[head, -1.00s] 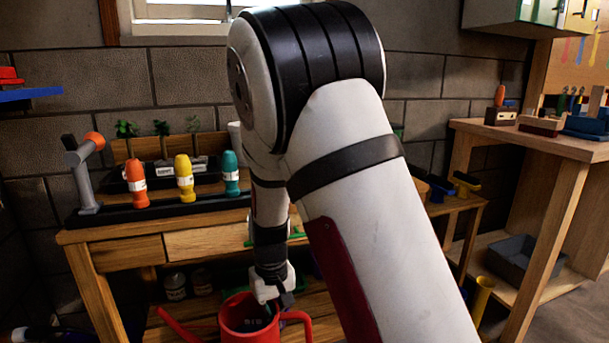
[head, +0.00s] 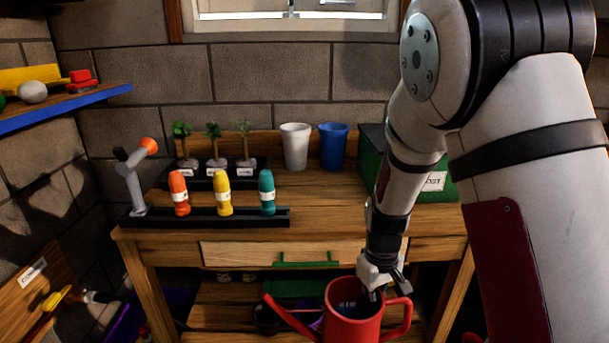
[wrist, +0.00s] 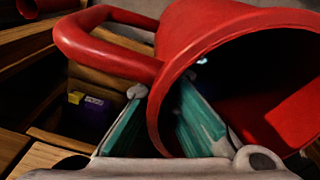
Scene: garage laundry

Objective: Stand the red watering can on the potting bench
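The red watering can (head: 353,325) hangs upright in front of the potting bench (head: 330,222), with its spout to the left and its handle to the right. In the head view it overlaps the bench's front below the drawer; its base is cut off by the frame's edge. My gripper (head: 380,292) is shut on the can's upper wall near the handle. In the wrist view the can (wrist: 215,25) fills the right side, and its wall runs between the two teal-padded fingers of my gripper (wrist: 160,115), one inside and one outside.
The bench top holds a black rack (head: 240,217) with three bottles, potted seedlings (head: 217,160), a white cup (head: 295,147), a blue cup (head: 333,147) and a green box (head: 432,188). The front middle and right of the top are clear. A blue-edged shelf (head: 65,108) juts in at left.

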